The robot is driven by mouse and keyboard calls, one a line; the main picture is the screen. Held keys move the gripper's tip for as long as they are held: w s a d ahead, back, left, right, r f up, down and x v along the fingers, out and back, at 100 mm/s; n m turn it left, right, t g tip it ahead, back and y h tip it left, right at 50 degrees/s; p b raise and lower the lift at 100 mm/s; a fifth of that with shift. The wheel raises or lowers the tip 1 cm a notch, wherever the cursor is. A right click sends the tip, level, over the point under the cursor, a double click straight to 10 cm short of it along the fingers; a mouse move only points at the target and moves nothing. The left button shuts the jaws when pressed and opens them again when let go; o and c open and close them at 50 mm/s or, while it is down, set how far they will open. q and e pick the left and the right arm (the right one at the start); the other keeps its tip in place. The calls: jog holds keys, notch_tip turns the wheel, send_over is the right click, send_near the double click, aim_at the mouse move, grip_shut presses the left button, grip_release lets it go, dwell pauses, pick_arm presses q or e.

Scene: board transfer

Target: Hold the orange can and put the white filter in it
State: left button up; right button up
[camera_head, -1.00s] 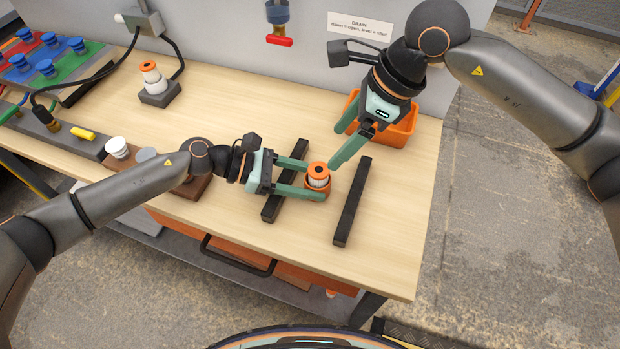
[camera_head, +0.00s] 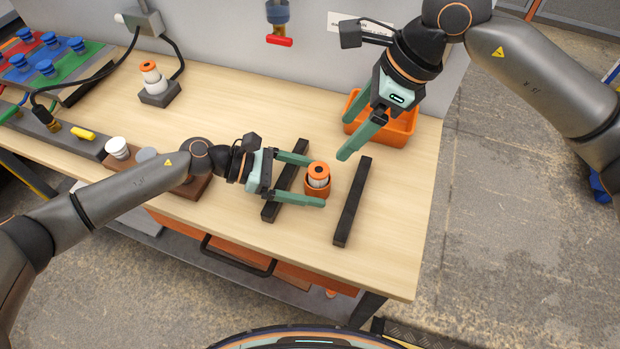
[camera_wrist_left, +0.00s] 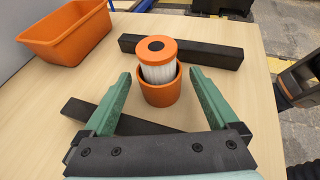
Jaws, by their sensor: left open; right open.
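The orange can (camera_head: 318,189) stands upright on the table between two black bars; it also shows in the left wrist view (camera_wrist_left: 160,92). The white filter (camera_head: 318,173), with an orange cap and dark centre, stands in the can, its upper part above the rim; its pleats show in the left wrist view (camera_wrist_left: 157,68). My left gripper (camera_head: 318,181) is open, its fingers on either side of the can with gaps visible in the left wrist view (camera_wrist_left: 160,90). My right gripper (camera_head: 345,138) is open and empty, above and to the right of the can, near the orange bin.
The orange bin (camera_head: 401,134) stands at the back right. Black bars lie left (camera_head: 283,185) and right (camera_head: 352,202) of the can. Another orange-topped white filter (camera_head: 151,75) stands on a dark block at the back left. The table's right side is clear.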

pick_arm(q)
jog(key=shift+a, duration=0.1)
jog(key=v, duration=1.1)
jog(key=shift+a+r, duration=0.15)
jog(key=shift+a, duration=0.25)
